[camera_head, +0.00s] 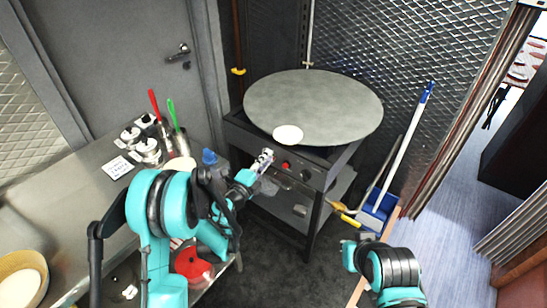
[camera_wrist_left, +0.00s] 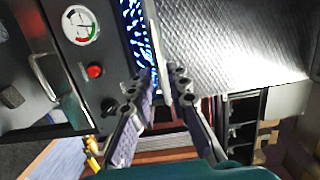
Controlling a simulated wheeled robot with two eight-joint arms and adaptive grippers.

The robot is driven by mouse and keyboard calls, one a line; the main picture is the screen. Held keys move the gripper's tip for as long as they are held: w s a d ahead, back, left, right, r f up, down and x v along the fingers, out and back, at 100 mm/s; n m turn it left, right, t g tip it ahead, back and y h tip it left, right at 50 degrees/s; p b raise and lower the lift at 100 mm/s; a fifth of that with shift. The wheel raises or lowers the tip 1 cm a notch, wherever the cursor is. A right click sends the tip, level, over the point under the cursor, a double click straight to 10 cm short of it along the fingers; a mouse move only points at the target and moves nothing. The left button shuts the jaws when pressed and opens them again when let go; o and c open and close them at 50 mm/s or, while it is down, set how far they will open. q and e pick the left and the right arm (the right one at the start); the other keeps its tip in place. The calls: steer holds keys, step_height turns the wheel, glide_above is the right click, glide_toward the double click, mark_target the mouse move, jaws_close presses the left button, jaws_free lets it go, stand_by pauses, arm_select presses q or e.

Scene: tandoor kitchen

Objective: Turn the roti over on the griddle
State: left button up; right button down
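The roti (camera_head: 288,134) is a pale, flat disc lying near the front left edge of the large round grey griddle (camera_head: 325,100). My left gripper (camera_head: 265,158) is in front of and a little below the griddle's front edge, apart from the roti. In the left wrist view its two fingertips (camera_wrist_left: 166,75) come close together, with a narrow pale strip between them. I cannot tell whether they hold anything. The roti is not seen in that view.
The griddle stand has a front panel with a red knob (camera_head: 286,165); a gauge (camera_wrist_left: 79,25) and blue flames (camera_wrist_left: 135,30) show in the wrist view. A steel counter with containers (camera_head: 147,150) and red- and green-handled utensils is at left. A broom (camera_head: 405,145) and dustpan stand at right.

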arm_select(q)
steer(key=p, duration=0.3)
glide_toward(280, 139)
steer(key=w+d, duration=0.3)
steer(key=b+x, duration=0.1)
steer(key=x, duration=0.2)
steer(key=shift+w+d, duration=0.15)
steer(key=shift+w, duration=0.05)
jaws_close()
step_height(280, 139, up, 3)
steer(key=shift+f+p, duration=0.25)
steer(key=shift+p, duration=0.25)
